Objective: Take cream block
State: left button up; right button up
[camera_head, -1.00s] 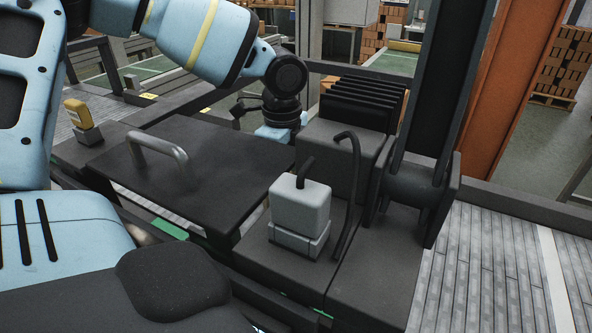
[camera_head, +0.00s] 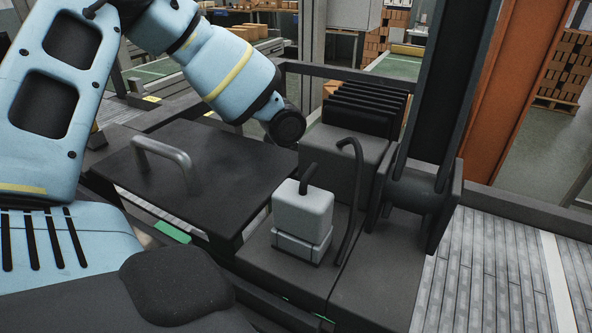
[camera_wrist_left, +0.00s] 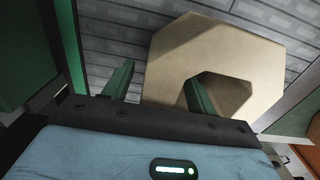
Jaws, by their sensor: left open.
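The cream block (camera_wrist_left: 215,45) is large in the left wrist view, a thick angular piece with a notch or opening on its lower side. It is by a grey slatted surface (camera_wrist_left: 105,45). My left gripper (camera_wrist_left: 160,74) is open, with two green fingers. The left finger is beside the block's left edge; the right finger overlaps the block at the notch. I cannot tell whether either touches it. In the head view my left arm (camera_head: 225,75) reaches down behind the dark machine, which hides its gripper and the block. My right gripper is not in view.
A dark flat lid with a metal handle (camera_head: 165,155) lies in front of the left arm. A white-grey box (camera_head: 302,212) with a black cable and a finned dark unit (camera_head: 345,140) stand right of it. A dark column (camera_head: 440,90) rises at the right, beside a slatted conveyor (camera_head: 500,265).

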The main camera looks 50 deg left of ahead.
pick_arm(q)
grip_shut()
dwell(0.3)
jog(key=shift+w+r, duration=0.15)
jog(key=shift+r, duration=0.1)
